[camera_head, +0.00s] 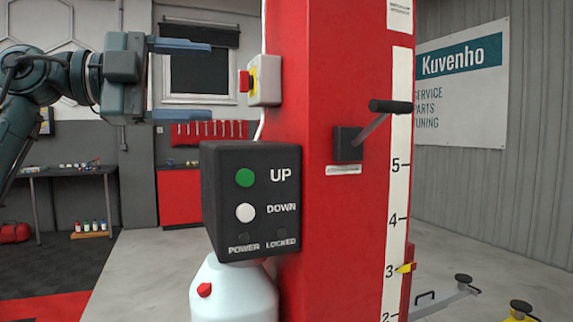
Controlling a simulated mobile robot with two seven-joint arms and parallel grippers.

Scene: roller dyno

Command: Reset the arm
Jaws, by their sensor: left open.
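My left gripper (184,81) comes in from the upper left. Its two fingers are spread wide, one above the other, with nothing between them. It is left of the red emergency button (244,81) on its grey box on the red lift post (325,60), with a gap between. A dark control box (215,190) below carries a green UP button (245,178) and a white DOWN button (245,213). A lever with a black handle (390,106) sticks out from the post's right side. My right gripper is not in view.
A white tank (235,295) stands below the control box. A scale with a yellow pointer (404,268) runs down the post. Lift arms with dark pads (463,279) are at the lower right. A workbench (60,171) stands at the back left.

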